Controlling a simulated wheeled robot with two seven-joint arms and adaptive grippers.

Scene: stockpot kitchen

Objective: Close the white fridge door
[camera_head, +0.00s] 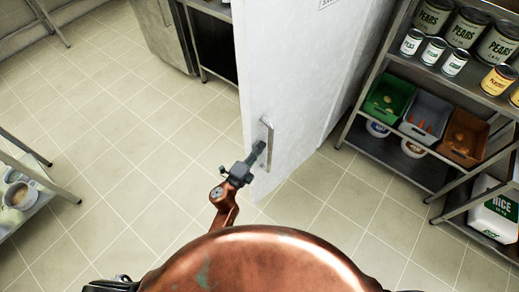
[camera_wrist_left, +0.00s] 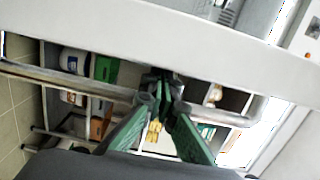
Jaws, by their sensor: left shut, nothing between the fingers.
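The white fridge door (camera_head: 285,75) stands at the centre of the head view, its broad face towards the lower left. Its metal bar handle (camera_head: 268,143) is low on the door near its edge. My left gripper (camera_head: 259,149) is shut and empty, with its tips right at the handle. In the left wrist view the gripper fingers (camera_wrist_left: 160,88) meet beside the handle bar (camera_wrist_left: 105,88), and the pale door (camera_wrist_left: 150,35) crosses the top. I cannot tell whether the fingers touch the bar. My right gripper is not in view.
A metal shelf rack (camera_head: 372,70) with cans, coloured bins and a rice container (camera_head: 495,212) stands to the right of the door. A low shelf with pots (camera_head: 20,195) is at the left edge. Tiled floor (camera_head: 110,150) is clear left of the door.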

